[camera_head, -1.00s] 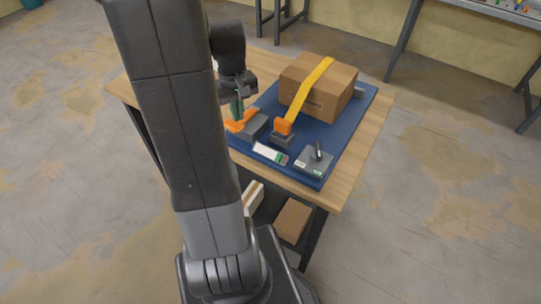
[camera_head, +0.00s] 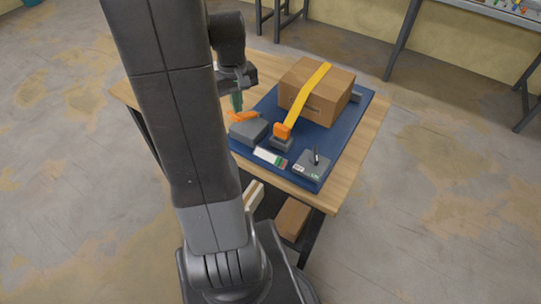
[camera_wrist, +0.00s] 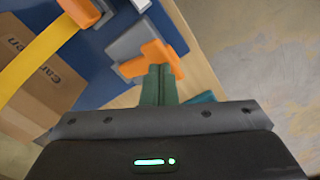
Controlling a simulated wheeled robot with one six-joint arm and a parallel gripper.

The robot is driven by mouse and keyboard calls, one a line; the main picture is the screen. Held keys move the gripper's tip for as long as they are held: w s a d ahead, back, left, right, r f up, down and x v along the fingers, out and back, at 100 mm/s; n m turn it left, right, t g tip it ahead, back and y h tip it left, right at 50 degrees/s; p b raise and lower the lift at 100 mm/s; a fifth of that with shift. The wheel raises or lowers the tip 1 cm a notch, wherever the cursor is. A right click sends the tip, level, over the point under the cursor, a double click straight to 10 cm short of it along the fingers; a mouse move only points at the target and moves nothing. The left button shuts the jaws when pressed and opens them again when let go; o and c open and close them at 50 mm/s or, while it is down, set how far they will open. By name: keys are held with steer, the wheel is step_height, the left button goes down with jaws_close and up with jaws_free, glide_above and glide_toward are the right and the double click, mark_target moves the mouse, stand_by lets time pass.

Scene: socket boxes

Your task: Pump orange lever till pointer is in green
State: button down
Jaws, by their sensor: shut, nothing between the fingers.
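The orange lever (camera_head: 243,117) sits at the left of the blue board, behind a grey block (camera_head: 249,132). The wrist view shows the lever (camera_wrist: 147,60) too. My gripper (camera_head: 237,101) has green fingers. They are shut with nothing between them, and their tips (camera_wrist: 161,68) are at the lever, seeming to touch it. A white gauge strip (camera_head: 270,157) with red and green marks lies at the board's front. Its pointer is too small to read.
A cardboard box (camera_head: 317,91) under a yellow strap (camera_head: 309,92) stands on the blue board (camera_head: 343,139). An orange buckle (camera_head: 282,131) holds the strap's front end. A grey switch box (camera_head: 312,166) is at the front right. The wooden table's (camera_head: 371,132) right edge is clear.

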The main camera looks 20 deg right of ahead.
steer(key=shift+r+p, duration=2.05)
steer(key=shift+r, duration=0.4)
